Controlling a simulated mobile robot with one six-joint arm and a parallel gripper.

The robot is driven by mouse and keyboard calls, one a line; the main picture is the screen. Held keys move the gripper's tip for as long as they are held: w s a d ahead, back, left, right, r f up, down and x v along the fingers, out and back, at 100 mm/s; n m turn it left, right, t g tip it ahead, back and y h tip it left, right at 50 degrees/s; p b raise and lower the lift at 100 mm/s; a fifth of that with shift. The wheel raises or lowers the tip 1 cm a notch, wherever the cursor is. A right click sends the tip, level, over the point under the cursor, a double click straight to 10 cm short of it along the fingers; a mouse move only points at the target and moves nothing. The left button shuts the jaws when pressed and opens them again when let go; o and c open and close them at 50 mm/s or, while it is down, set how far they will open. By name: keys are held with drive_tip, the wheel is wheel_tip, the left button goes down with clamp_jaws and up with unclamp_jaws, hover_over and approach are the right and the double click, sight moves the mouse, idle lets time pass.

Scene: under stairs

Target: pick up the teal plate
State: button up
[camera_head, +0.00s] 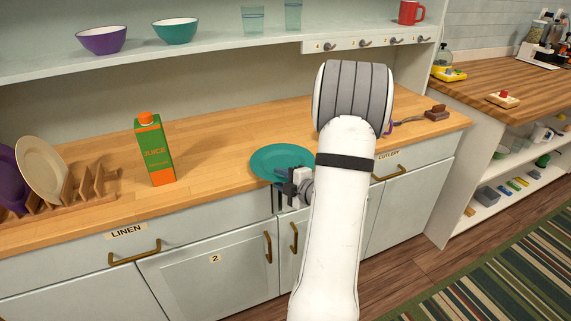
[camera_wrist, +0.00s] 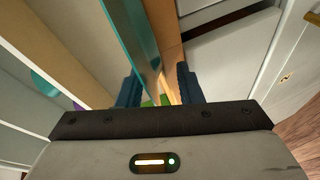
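The teal plate (camera_head: 275,160) lies on the wooden counter close to its front edge. Part of its right side is hidden behind my arm and gripper. My gripper (camera_head: 288,188) is at the plate's front rim, by the counter edge. In the wrist view the plate (camera_wrist: 138,40) shows nearly edge-on as a teal strip running between my two dark blue fingers (camera_wrist: 158,88). The fingers stand apart, with a clear gap between the plate and the right finger. I cannot tell whether the left finger touches the plate.
A green and orange juice carton (camera_head: 154,150) stands left of the plate. A wooden rack (camera_head: 90,190) with plates is farther left. A shelf (camera_head: 220,53) with bowls, glasses and a red mug runs above. Drawers and cabinet doors lie below the counter edge.

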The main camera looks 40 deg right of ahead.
drive_tip(key=shift+c, duration=0.3)
clamp_jaws()
idle(0.3)
wheel_tip(320, 180, up, 10)
drive_tip(key=shift+r+p, duration=0.1)
drive_tip(key=shift+p, duration=0.8)
drive_tip(key=c, duration=0.6)
unclamp_jaws()
clamp_jaws()
idle(0.3)
